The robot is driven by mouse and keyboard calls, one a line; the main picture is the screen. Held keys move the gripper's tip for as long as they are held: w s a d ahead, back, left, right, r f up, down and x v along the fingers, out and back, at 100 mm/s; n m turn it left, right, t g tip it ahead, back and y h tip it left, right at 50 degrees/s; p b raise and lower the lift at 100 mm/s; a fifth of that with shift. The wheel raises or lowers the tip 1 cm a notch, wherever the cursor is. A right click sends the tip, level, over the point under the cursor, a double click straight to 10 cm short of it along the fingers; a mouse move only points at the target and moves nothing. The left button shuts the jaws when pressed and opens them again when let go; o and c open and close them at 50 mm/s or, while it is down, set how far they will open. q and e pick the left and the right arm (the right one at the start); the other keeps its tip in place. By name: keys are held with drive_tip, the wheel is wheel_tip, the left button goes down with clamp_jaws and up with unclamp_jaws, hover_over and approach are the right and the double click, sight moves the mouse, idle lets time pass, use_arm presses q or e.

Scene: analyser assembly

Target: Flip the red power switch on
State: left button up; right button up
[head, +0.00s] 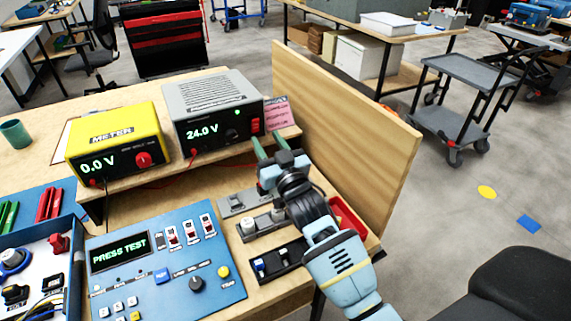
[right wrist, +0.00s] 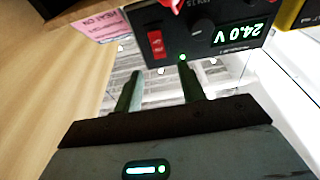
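The red power switch (head: 255,126) is on the right end of the front face of the grey power supply (head: 212,98), whose display reads 24.0 V. A small green light is lit on that face. In the right wrist view the scene is upside down and the red switch (right wrist: 156,43) shows beyond the fingers. My right gripper (head: 268,144) is open, its two green fingers pointing toward the supply, just in front of and below the switch. The fingers (right wrist: 159,88) are apart with nothing between them. Contact with the switch cannot be told. My left gripper is out of view.
A yellow meter (head: 118,140) reading 0.0 V stands left of the supply on the same shelf. A pink note (head: 277,113) is right of the switch. A wooden side panel (head: 345,130) rises close right of my arm. A blue panel (head: 165,265) reading PRESS TEST lies in front.

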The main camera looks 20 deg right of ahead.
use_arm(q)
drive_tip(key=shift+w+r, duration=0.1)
use_arm(e)
drive_tip(key=r+v, duration=0.2)
drive_tip(key=v, duration=0.7)
drive_tip(key=shift+s, duration=0.35)
drive_tip(key=shift+s+f, duration=0.1)
